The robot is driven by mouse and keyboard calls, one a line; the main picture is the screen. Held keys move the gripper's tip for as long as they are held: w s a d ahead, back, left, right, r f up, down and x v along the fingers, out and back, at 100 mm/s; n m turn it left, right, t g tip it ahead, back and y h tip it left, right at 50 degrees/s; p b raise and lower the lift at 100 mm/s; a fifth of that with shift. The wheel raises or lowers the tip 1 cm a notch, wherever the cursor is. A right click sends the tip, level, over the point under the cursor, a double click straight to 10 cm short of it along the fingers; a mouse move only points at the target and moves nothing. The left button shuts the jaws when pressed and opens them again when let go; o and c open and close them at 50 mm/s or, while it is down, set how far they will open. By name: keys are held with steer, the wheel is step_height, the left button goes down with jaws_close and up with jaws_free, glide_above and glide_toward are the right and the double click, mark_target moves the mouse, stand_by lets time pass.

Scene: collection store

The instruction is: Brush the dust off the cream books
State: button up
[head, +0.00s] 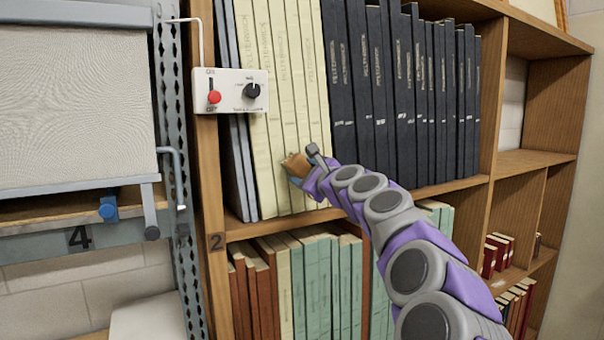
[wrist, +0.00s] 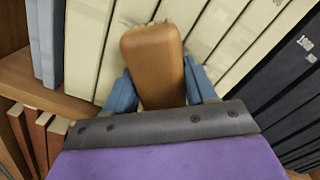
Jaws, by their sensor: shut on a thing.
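The cream books (head: 285,80) stand upright in a row on the wooden shelf, between grey books and black books. In the wrist view the cream books (wrist: 88,45) fill the top middle. My gripper (head: 305,175) is in front of their lower spines. It is shut on a brown wooden-handled brush (head: 295,164); in the wrist view the brush handle (wrist: 153,65) sits between the two blue fingers. Pale bristle tips show beyond the handle, close to the spines. I cannot tell whether they touch. My arm hides part of the shelf to the right.
A white control box (head: 231,91) with a red knob is fixed at the left of the books. Black books (head: 400,90) stand to the right. The lower shelf holds brown, cream and green books (head: 312,285). A metal rack post (head: 172,120) stands at the left.

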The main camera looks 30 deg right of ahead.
steer(key=shift+w+a+r+p, duration=0.15)
steer(key=shift+a+r+p, duration=0.1)
steer(key=shift+a+p, duration=0.2)
steer(key=shift+d, duration=0.1)
steer(key=d+p, duration=0.1)
steer(key=d, duration=0.4)
steer(key=shift+w+d+f+p, duration=0.1)
steer(key=shift+d+f+p, duration=0.05)
steer(key=shift+d+p, duration=0.15)
steer(key=shift+d, duration=0.15)
steer(key=shift+a+p, duration=0.3)
steer(key=shift+a, duration=0.3)
steer(key=d+p, duration=0.2)
steer(key=d, duration=0.2)
steer(key=shift+d, duration=0.25)
steer(key=shift+c, duration=0.4)
